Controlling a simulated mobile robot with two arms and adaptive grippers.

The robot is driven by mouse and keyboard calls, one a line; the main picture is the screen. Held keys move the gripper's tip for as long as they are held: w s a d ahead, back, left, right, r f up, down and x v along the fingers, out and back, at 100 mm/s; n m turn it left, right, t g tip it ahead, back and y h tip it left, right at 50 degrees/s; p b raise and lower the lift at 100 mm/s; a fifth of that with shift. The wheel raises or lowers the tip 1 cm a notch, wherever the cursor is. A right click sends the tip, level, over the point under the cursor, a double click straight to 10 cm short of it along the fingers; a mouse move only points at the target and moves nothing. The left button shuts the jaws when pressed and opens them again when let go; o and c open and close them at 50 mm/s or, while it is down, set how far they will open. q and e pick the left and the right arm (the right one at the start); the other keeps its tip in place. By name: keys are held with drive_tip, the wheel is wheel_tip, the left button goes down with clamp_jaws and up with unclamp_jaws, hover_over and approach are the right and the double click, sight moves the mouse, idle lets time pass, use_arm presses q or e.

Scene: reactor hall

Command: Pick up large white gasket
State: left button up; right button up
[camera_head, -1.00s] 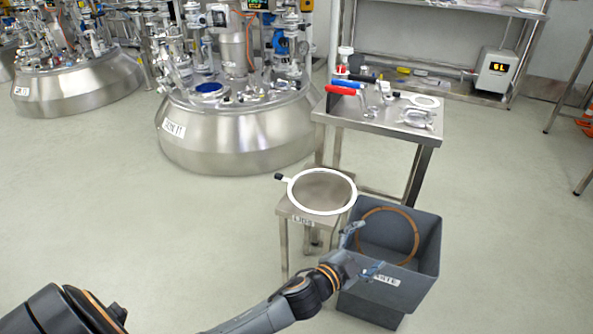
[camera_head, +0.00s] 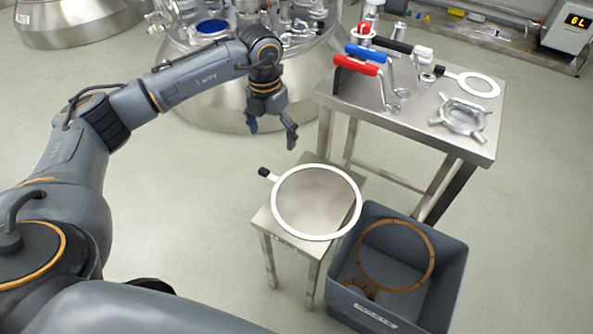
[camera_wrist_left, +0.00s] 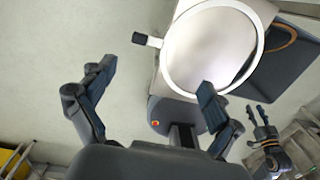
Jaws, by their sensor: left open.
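The large white gasket (camera_head: 278,223) is a thin white ring with a black-tipped tab. It lies flat on a small steel stool (camera_head: 262,222) and also shows in the left wrist view (camera_wrist_left: 169,73). My left gripper (camera_head: 272,133) is open and empty, pointing down, above and behind the ring's tab side. In the left wrist view its two fingers (camera_wrist_left: 156,84) are spread, the right fingertip overlapping the ring's near edge in the picture. My right gripper (camera_wrist_left: 258,122) shows small at the lower right of that view, its fingers apart; it is out of the head view.
A grey bin (camera_head: 452,275) holding brown rings (camera_head: 430,265) stands right beside the stool. A steel table (camera_head: 420,130) behind carries red- and blue-handled clamps, a smaller white gasket (camera_head: 494,87) and a metal clamp (camera_head: 462,117). A steel reactor vessel (camera_head: 215,105) stands behind my left arm.

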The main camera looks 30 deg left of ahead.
use_arm(q)
drive_tip(key=b, duration=0.1)
hover_over(271, 174)
wheel_tip(271, 174, down, 7)
drive_tip(key=shift+s+d+f, duration=0.1)
drive_tip(key=shift+d+f, duration=0.05)
drive_tip(key=shift+f+b, duration=0.7)
drive_tip(key=shift+f, duration=2.3)
use_arm(e)
drive_tip(key=w+v, duration=0.1)
drive_tip(key=v, duration=0.7)
drive_tip(key=shift+r, duration=0.45)
use_arm(q)
drive_tip(key=shift+c, duration=0.2)
use_arm(e)
drive_tip(key=shift+s+d, duration=0.1)
